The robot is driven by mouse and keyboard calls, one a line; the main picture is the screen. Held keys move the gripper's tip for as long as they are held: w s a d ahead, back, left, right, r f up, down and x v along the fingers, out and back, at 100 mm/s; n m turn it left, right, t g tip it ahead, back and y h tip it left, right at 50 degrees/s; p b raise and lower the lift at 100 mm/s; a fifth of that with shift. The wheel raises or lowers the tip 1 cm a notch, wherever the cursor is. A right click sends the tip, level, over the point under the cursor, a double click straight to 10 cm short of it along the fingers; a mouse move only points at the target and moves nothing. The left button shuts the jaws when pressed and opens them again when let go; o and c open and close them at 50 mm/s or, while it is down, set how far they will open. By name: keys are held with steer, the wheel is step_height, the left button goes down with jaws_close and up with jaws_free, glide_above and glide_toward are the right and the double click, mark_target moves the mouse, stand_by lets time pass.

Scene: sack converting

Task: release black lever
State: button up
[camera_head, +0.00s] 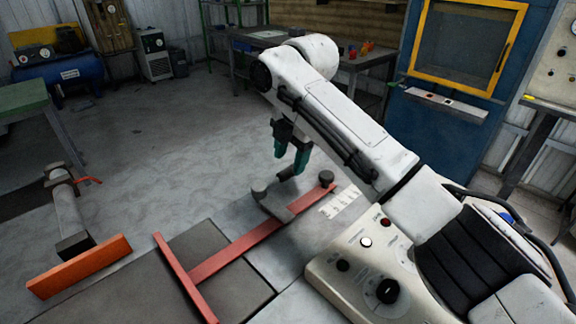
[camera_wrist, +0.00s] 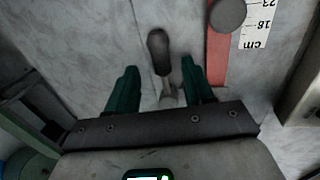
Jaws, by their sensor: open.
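The black lever (camera_wrist: 158,48) shows in the wrist view as a dark rounded handle on a pale metal stem, which runs down to a small metal base. My gripper (camera_wrist: 159,66) is open, with one green finger on each side of the lever. Gaps show between the handle and both fingers. The handle's end reaches past the fingertips in that picture. In the head view my gripper (camera_head: 289,161) points down over the machine table near the red bar. I cannot tell the fingers' exact height relative to the handle.
A red T-shaped bar (camera_head: 238,245) lies on the table, with a round dark knob (camera_head: 326,177) near its far end and a centimetre scale (camera_head: 341,202) beside it. A control panel (camera_head: 365,262) with buttons is at front right. An orange block (camera_head: 79,267) is at left.

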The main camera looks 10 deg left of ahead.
mark_target(288, 170)
steer(key=shift+w+a+f, duration=0.1)
steer(key=shift+a+f, duration=0.05)
steer(key=shift+f, duration=0.8)
steer(key=shift+w+a+f, duration=0.1)
steer(key=shift+f, duration=0.8)
steer(key=shift+c, duration=0.3)
jaws_close()
